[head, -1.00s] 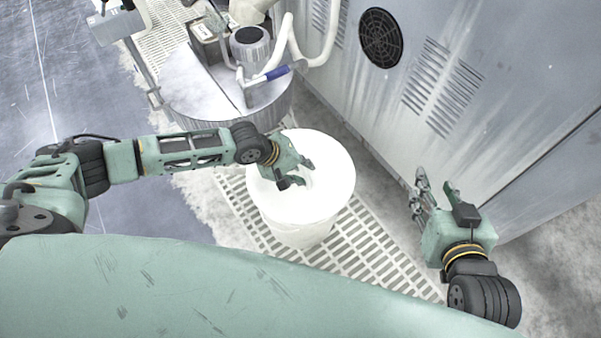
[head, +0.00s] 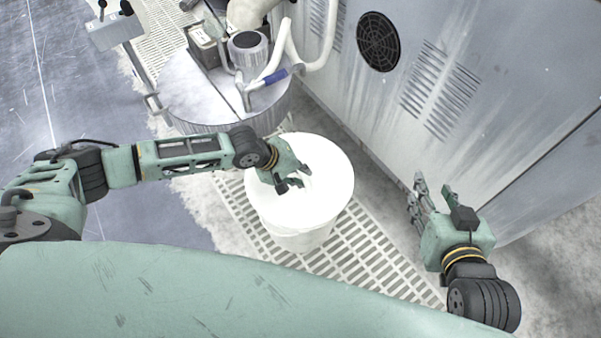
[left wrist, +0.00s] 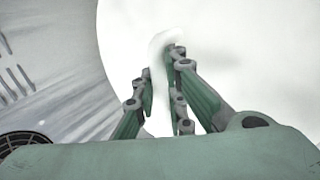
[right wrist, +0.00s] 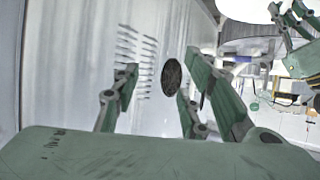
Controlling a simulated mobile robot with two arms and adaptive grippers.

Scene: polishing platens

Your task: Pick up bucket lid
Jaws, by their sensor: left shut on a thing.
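The white round bucket lid (head: 325,185) covers the top of the white bucket (head: 303,242), which stands on a floor grating. My left gripper (head: 294,177) is over the lid's middle, with its fingers shut on the lid's raised white grip. In the left wrist view, the fingers (left wrist: 160,78) close around this pale grip, and the lid (left wrist: 245,50) fills most of the background. I cannot tell whether the lid is clear of the bucket rim. My right gripper (head: 432,194) is open and empty, to the right of the bucket; its parted fingers show in the right wrist view (right wrist: 155,90).
A round metal platen (head: 200,95) with pipes and a motor stands behind the bucket. A grey machine cabinet (head: 450,60) with a round vent rises at the right, close to my right gripper. Slotted floor grating (head: 375,265) surrounds the bucket.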

